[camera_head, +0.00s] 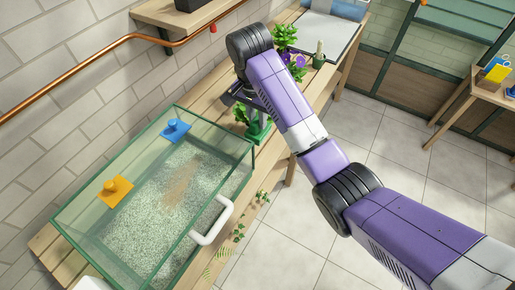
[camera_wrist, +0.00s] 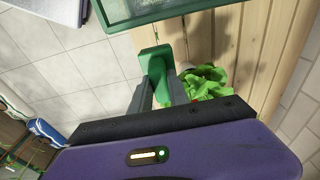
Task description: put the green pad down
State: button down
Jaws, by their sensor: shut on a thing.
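The green pad (camera_head: 260,132) is beside the right end of the glass tank, below my gripper (camera_head: 252,112) in the head view. In the wrist view, my gripper (camera_wrist: 162,82) is shut on the green pad (camera_wrist: 154,56), which sits between the fingertips. The pad appears over the wooden bench near its front edge; I cannot tell whether it touches the bench. A blue pad with a knob (camera_head: 175,130) and an orange pad with a knob (camera_head: 115,190) are at the tank's back side.
The green-rimmed glass tank (camera_head: 246,172) holds pale gravel with a brown patch. A white handle (camera_head: 213,224) is at its front. A leafy plant (camera_wrist: 207,82) is close beside my fingers. Potted plants (camera_head: 287,40) and a small cactus (camera_head: 319,55) stand farther along the bench.

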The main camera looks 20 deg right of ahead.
aim_at(258, 129)
notch_tip(258, 129, down, 11)
jog(key=p, duration=0.2)
jog(key=shift+f+p, duration=0.2)
jog(key=shift+p, duration=0.1)
jog(key=c, duration=1.3)
grip_release()
jog(key=shift+o, duration=0.2)
jog(key=shift+f+b, duration=0.2)
jog(key=shift+b, duration=0.1)
jog(key=shift+f+b, duration=0.15)
jog(key=shift+b, duration=0.25)
jog(key=r, duration=0.5)
jog(key=r+b, duration=0.1)
jog(key=r, duration=0.2)
jog(key=shift+s+r, duration=0.1)
jog(key=shift+s, duration=0.15)
